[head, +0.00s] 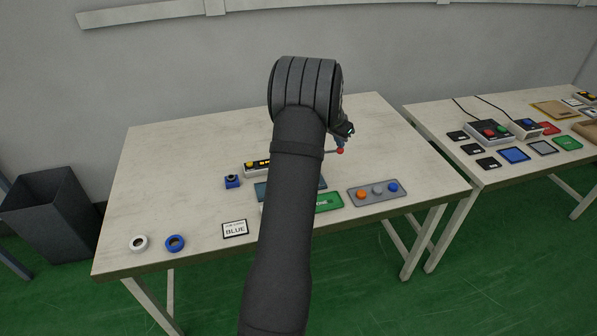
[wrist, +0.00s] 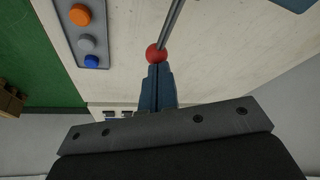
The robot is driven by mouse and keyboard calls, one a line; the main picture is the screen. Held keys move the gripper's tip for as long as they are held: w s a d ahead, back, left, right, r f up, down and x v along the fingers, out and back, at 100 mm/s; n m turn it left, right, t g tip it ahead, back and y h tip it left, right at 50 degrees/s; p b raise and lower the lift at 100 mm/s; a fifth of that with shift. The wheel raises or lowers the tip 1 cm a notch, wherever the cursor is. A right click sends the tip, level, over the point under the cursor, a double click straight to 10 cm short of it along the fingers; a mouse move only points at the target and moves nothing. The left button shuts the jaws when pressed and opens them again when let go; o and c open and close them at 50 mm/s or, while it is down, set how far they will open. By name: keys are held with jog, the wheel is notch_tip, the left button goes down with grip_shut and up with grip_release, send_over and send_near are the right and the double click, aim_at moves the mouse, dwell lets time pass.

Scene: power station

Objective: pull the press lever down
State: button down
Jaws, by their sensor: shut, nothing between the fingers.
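The press lever shows in the wrist view as a thin grey rod (wrist: 172,22) ending in a red ball knob (wrist: 155,54). The knob (head: 340,150) also shows in the head view, just right of my arm. My gripper (wrist: 156,72) is shut and empty, its blue-grey fingertips right at the knob; in the picture they meet its edge, but I cannot tell whether they touch. In the head view my arm hides most of the press and the lever's far end.
A grey panel (head: 367,204) with orange, grey and blue buttons lies at the table's (head: 160,150) right front. A green card (head: 329,202), a "BLUE" card (head: 235,229), a blue ring (head: 175,243) and a white ring (head: 139,243) lie along the front. A second table stands right.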

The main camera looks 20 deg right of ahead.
jog(key=shift+f, duration=0.65)
jog(key=shift+r, duration=0.1)
dwell(0.4)
jog(key=shift+r, duration=3.75)
jog(key=shift+f, duration=0.15)
jog(key=shift+f, duration=1.75)
